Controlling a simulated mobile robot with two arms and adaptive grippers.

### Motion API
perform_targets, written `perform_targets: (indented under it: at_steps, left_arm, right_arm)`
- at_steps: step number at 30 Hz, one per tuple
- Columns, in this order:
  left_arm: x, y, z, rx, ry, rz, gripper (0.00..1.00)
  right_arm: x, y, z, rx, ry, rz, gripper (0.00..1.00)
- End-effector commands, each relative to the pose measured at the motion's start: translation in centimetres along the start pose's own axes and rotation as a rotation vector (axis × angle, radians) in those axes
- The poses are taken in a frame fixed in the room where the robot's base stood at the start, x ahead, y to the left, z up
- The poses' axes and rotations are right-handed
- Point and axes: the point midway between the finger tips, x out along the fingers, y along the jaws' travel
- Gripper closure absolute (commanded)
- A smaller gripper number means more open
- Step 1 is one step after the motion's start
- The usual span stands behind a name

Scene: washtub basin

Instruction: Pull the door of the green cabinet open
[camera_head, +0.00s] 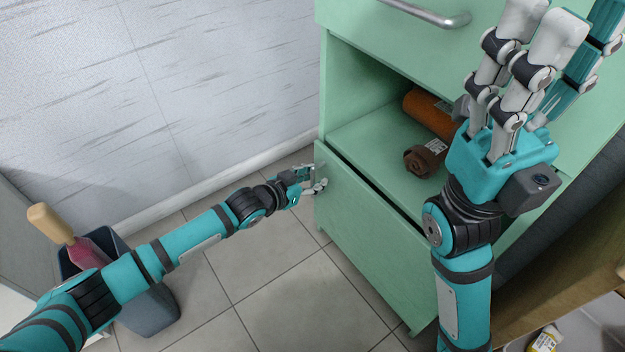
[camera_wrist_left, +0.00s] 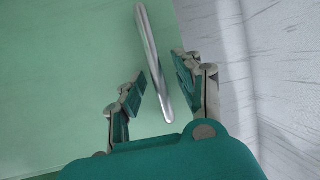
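The green cabinet (camera_head: 348,95) stands at the centre right of the head view. Its lower door (camera_head: 365,245) shows a dark gap along its top edge; I cannot tell whether it is ajar. The door's metal handle (camera_wrist_left: 154,62) runs slantwise through the left wrist view. My left gripper (camera_head: 310,180) is at the door's upper left. In the wrist view its open fingers (camera_wrist_left: 160,82) stand on either side of the handle, apart from it. My right gripper (camera_head: 545,55) is raised in front of the cabinet, fingers spread and empty, hiding part of it.
A drawer handle (camera_head: 425,14) is above. A grey bin (camera_head: 150,310) with a wooden-handled tool stands at left. A bottle (camera_head: 545,340) is at lower right. Tiled floor before the door is clear.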

Motion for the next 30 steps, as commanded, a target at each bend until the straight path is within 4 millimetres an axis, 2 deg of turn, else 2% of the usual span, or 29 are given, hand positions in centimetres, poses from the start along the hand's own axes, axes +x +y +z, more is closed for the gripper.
perform_targets:
  at_steps: [3,9,11,30]
  left_arm:
    - [-0.02,0.01,0.00,0.000,0.000,0.000,0.68]
    - [-0.04,0.01,0.03,0.000,0.000,0.000,0.94]
    - [-0.04,0.01,0.03,0.000,0.000,0.000,1.00]
    - [-0.44,0.28,-0.02,-0.010,-0.001,-0.008,1.00]
  right_arm:
    - [0.02,0.00,0.00,0.000,0.000,0.000,0.60]
    - [0.02,-0.01,-0.01,0.000,0.000,0.000,0.60]
    - [0.02,-0.01,-0.01,0.000,0.000,0.000,0.60]
    - [0.37,0.13,0.08,0.002,-0.010,0.006,0.60]
